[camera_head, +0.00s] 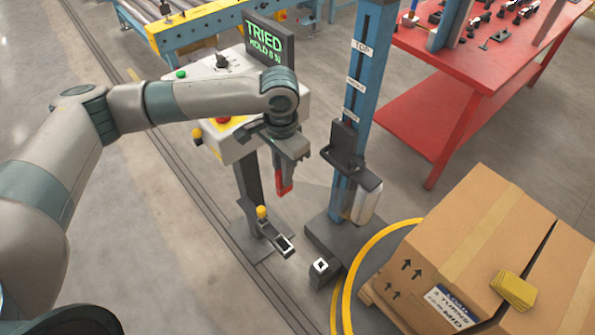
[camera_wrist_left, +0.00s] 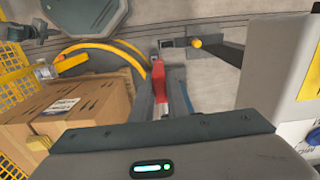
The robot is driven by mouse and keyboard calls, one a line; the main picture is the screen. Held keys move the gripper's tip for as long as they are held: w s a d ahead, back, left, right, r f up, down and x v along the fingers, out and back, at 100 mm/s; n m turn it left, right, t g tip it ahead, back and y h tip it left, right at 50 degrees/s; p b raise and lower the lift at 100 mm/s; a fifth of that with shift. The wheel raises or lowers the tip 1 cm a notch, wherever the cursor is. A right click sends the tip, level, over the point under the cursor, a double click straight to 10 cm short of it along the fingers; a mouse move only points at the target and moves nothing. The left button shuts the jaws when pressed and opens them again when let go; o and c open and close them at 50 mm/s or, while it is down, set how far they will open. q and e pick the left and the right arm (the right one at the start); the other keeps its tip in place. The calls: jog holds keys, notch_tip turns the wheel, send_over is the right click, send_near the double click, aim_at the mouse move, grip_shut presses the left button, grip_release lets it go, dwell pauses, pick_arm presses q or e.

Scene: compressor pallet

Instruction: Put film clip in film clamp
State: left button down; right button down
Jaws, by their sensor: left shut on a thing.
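My left gripper (camera_head: 283,168) points down in the head view, in front of the control stand and left of the blue post. It is shut on the red film clip (camera_head: 284,184), which hangs below the fingers. The clip also shows in the left wrist view (camera_wrist_left: 160,78). Below the gripper, a dark bracket with a pale-edged end (camera_head: 285,245) and a yellow knob (camera_head: 262,212) stands out low from the stand. A small dark block with a white-rimmed socket (camera_head: 320,266) stands near the post foot. I cannot tell which is the film clamp. The clip is apart from both.
The blue post (camera_head: 368,75) carries a film roll (camera_head: 367,201) on a dark carriage. A cardboard box (camera_head: 465,250) stands at lower right, by a yellow ring (camera_head: 350,280). A control box (camera_head: 235,140) is behind my arm. A red table (camera_head: 455,75) stands at upper right.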

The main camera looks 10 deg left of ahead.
pick_arm(q)
jog(key=s+a+r+n+b, duration=0.1)
jog(key=s+a+r+n, duration=0.5)
jog(key=s, duration=0.3)
jog(key=shift+a+r+n+b, duration=0.25)
jog(key=shift+r+n+b, duration=0.15)
jog(key=shift+n, duration=0.2)
jog(key=shift+s, duration=0.15)
